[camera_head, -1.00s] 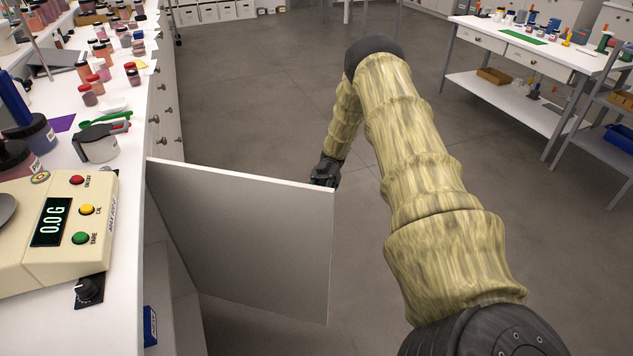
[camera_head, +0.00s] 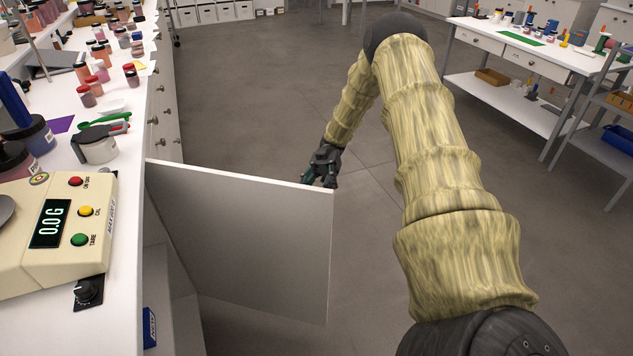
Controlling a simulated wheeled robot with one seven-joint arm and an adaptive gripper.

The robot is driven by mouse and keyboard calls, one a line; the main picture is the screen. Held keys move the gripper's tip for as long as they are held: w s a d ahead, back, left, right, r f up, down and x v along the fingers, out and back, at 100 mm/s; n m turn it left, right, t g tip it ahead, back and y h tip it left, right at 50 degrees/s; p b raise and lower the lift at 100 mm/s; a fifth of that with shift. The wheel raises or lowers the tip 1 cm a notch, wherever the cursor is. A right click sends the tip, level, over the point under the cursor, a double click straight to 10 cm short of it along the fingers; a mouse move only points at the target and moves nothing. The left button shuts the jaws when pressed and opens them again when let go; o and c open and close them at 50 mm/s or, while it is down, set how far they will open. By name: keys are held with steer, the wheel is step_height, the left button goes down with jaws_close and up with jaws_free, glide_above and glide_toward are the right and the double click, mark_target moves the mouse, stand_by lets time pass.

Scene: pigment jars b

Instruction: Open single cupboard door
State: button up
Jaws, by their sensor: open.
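The cupboard door (camera_head: 245,240) is a flat pale panel under the left counter. It stands swung out wide from the counter front, with the cupboard's inside showing below left of it. My gripper (camera_head: 319,182) is at the far side of the door, by its outer top corner. It is open, with dark fingers pointing down. The door's top edge hides part of the fingertips, and I cannot tell whether they touch the door. The handle is not visible from this side.
A blue box (camera_head: 149,327) is inside the cupboard. A white table (camera_head: 520,55) stands at the back right. The middle floor is clear.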

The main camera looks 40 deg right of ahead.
steer(key=shift+r, duration=2.1)
